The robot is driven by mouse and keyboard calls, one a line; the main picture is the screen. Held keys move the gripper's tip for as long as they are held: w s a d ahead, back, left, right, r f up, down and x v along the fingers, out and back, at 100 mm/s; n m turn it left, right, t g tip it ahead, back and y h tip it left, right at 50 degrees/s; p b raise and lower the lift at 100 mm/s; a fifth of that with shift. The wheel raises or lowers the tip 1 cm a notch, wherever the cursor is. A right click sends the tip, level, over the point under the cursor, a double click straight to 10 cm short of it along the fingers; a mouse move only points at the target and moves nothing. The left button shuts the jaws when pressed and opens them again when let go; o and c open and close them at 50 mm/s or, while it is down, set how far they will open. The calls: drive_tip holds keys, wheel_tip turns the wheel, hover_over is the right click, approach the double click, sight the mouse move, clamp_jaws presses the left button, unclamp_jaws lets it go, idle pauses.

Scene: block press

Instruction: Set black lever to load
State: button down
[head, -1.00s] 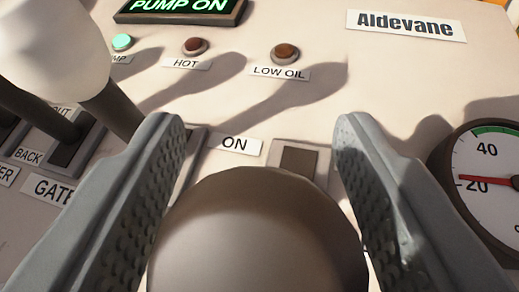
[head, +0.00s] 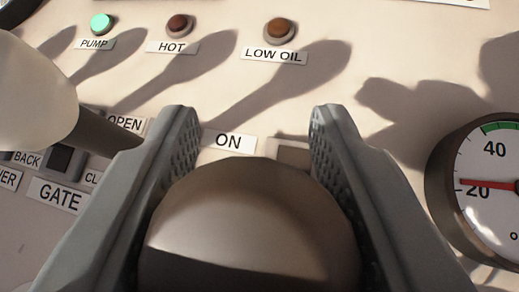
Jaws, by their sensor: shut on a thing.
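A large dark, glossy round knob (head: 250,230) fills the lower middle of the head view. It looks brownish-black in the light and fits the black lever. My gripper (head: 253,125) has one finger on each side of the knob, closed against it. The knob hides the lever's shaft and most of its slot. A pale slot plate (head: 292,153) shows just beyond the knob. An "ON" label (head: 229,141) is beside it. No "load" label can be seen.
A white-knobbed lever (head: 35,105) stands close on the left, near "GATE" (head: 58,195), "OPEN" (head: 125,124) and "BACK" labels. A round gauge (head: 490,185) is at the right, its red needle near 20. Behind are a lit green pump lamp (head: 103,24) and two dull lamps.

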drive_tip(key=shift+w+d+r+g, duration=0.15)
drive_tip(key=shift+w+r+g, duration=0.25)
drive_tip(key=shift+w+g, duration=0.25)
drive_tip(key=shift+w+d+r+m+g+y, duration=0.15)
drive_tip(key=shift+w+d+g, duration=0.1)
drive_tip(key=shift+w+g, duration=0.55)
drive_tip(key=shift+w+d+r+m+g+y, duration=0.1)
drive_tip(key=shift+w+d+m+g, duration=0.25)
drive_tip(key=shift+w, duration=0.75)
drive_tip(key=shift+w+d+r+g+y, duration=0.1)
drive_tip(key=shift+w+d+g+y, duration=0.05)
drive_tip(key=shift+w+g, duration=0.7)
drive_tip(key=shift+w, duration=0.15)
drive_tip(key=c, duration=0.9)
unclamp_jaws()
drive_tip(key=v, duration=1.7)
drive_tip(key=shift+s, duration=0.25)
drive_tip(key=shift+f, duration=0.1)
